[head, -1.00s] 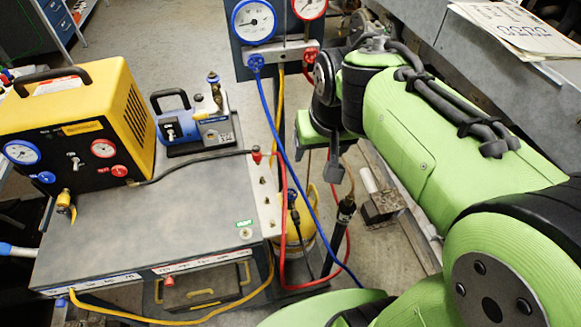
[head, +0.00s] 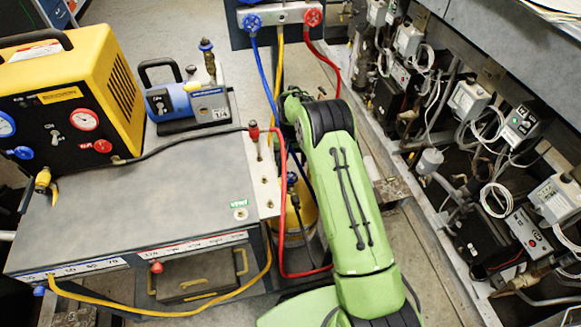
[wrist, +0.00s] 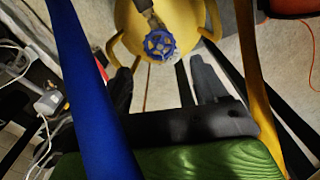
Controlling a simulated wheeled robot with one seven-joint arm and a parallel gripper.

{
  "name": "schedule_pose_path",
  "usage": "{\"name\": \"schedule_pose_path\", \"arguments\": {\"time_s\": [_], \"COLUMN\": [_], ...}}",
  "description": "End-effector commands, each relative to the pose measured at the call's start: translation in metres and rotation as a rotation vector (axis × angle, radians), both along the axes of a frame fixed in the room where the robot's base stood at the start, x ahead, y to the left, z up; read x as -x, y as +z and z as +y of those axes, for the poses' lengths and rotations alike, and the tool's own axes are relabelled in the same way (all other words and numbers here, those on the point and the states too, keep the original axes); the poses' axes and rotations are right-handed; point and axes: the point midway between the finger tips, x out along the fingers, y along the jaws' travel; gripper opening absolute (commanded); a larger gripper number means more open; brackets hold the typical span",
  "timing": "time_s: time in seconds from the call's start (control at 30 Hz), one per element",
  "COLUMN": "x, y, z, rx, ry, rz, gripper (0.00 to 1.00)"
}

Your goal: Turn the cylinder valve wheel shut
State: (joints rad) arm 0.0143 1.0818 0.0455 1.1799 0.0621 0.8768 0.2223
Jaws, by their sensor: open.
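The blue valve wheel (wrist: 159,43) is at the top middle of the wrist view, on the neck of the yellow cylinder (wrist: 178,14). In the head view the wheel (head: 292,179) is small, and the cylinder (head: 300,215) stands beside the cart, partly hidden by my arm. My gripper (wrist: 162,86) is open. Its dark fingers show below the wheel in the wrist view, apart from each other with nothing between them. The wheel appears beyond the fingertips, and no contact shows. My gripper is not clearly visible in the head view.
A blue hose (wrist: 82,90) and a yellow hose (wrist: 250,80) cross close to my wrist camera. A red hose (head: 283,215) loops beside the cylinder. The grey cart (head: 130,215) is on the left, and the compressor rack (head: 480,150) with boxes and wiring on the right.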

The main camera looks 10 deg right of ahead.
Motion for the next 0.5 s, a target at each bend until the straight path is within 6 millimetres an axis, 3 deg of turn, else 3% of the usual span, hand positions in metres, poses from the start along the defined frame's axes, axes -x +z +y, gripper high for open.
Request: {"name": "schedule_pose_path", "arguments": {"time_s": [0.1,0.4,0.5], "x": [0.001,0.001,0.001], "y": [-0.03,-0.084,-0.076], "z": [0.0,0.0,0.0], "rx": [0.0,0.0,0.003], "ry": [0.001,0.001,0.261], "rz": [0.004,0.004,0.003], "gripper": [0.72,0.72,0.72]}}
